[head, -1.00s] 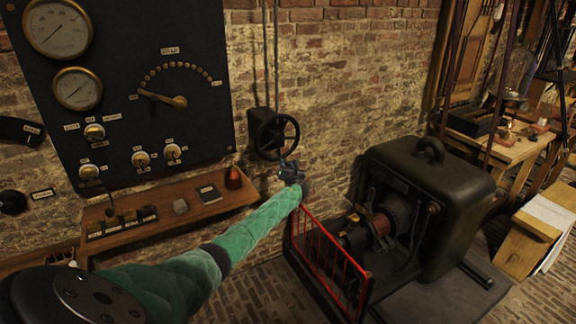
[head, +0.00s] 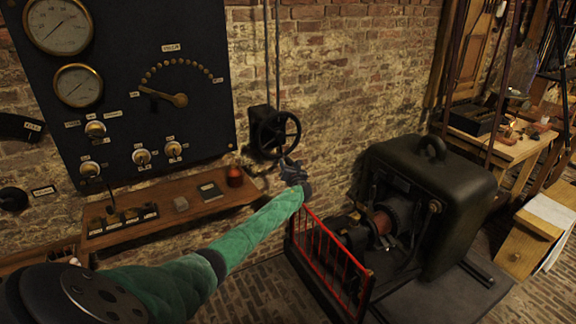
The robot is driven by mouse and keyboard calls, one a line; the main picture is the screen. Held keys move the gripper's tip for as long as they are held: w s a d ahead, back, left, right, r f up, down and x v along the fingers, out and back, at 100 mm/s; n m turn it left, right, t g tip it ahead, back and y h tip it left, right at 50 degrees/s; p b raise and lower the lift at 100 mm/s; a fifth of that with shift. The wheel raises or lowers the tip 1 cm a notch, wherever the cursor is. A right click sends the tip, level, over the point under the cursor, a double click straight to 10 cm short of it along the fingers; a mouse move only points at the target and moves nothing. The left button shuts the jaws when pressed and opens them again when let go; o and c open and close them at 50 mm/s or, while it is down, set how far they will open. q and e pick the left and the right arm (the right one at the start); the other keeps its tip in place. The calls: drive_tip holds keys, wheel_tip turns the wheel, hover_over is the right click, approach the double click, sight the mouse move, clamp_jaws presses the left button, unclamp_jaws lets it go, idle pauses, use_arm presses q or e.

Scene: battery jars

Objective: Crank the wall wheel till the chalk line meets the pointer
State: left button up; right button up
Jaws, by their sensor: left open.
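The black wall wheel (head: 278,133) is mounted on the brick wall right of the dark gauge panel, below two vertical pipes. My left gripper (head: 287,162) is open at the wheel's lower right rim. Whether it touches the rim is hard to tell. I cannot make out the chalk line or the pointer on the wheel at this size. My right gripper is not in view.
A wooden shelf (head: 160,218) with small items runs below the gauge panel (head: 130,70). A red railing (head: 330,253) and a dark machine (head: 440,200) stand right of my arm. A wooden workbench (head: 510,148) is at the far right.

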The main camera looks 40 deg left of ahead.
use_arm(q)
drive_tip(key=shift+b+v, duration=0.7)
drive_tip(key=shift+v, duration=2.1)
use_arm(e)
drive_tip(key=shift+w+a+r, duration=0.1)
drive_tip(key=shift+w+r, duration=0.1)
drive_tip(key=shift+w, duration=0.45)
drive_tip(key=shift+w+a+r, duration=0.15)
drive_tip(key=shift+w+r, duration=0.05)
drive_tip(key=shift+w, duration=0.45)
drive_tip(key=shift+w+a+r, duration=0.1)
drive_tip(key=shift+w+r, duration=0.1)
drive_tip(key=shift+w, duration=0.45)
use_arm(q)
drive_tip(key=shift+f, duration=0.1)
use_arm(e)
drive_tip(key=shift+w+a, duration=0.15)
